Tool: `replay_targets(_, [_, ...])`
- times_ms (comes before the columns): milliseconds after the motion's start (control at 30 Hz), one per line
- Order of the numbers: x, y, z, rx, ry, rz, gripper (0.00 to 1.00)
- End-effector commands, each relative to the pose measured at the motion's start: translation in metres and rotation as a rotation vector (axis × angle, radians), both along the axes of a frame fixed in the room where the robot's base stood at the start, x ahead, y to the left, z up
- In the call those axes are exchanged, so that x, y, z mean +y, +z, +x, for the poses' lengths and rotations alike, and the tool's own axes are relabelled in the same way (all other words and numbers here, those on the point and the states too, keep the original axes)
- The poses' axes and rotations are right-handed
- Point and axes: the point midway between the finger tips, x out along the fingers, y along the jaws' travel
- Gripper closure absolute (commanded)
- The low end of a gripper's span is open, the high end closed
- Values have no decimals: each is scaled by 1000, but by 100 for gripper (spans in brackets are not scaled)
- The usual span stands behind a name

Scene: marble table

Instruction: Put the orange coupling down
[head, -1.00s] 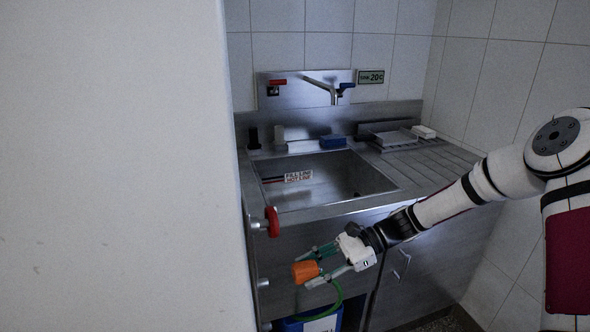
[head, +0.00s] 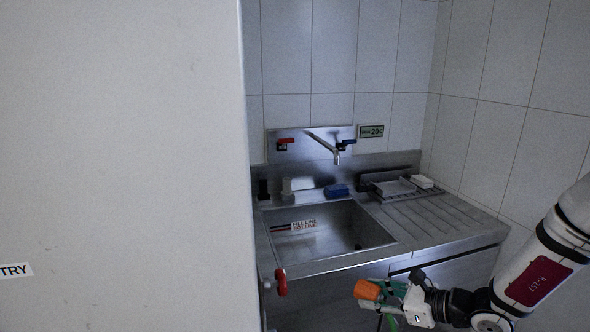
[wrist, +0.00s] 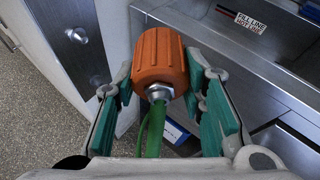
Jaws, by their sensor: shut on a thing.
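The orange coupling (head: 368,290) is a ribbed knob-like piece with a metal nut and a green hose. In the wrist view the coupling (wrist: 160,58) sits between the green-padded fingers of my gripper (wrist: 165,95). My gripper (head: 385,300) is shut on it and holds it in the air in front of the sink cabinet, below the counter edge. The green hose (wrist: 150,130) runs from the nut back toward the wrist. Where the hose ends is hidden.
A steel sink (head: 330,232) with a ribbed drainboard (head: 430,215) stands behind. A red-handled valve (head: 281,282) juts out at the cabinet's left, beside a large pale wall (head: 120,150). A blue sponge (head: 337,191) and a rack (head: 393,187) are on the counter.

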Motion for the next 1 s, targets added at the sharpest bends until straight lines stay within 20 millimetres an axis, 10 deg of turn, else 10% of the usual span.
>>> replay_targets(1000, [-4, -4, -3, -1, -384, -1, 100])
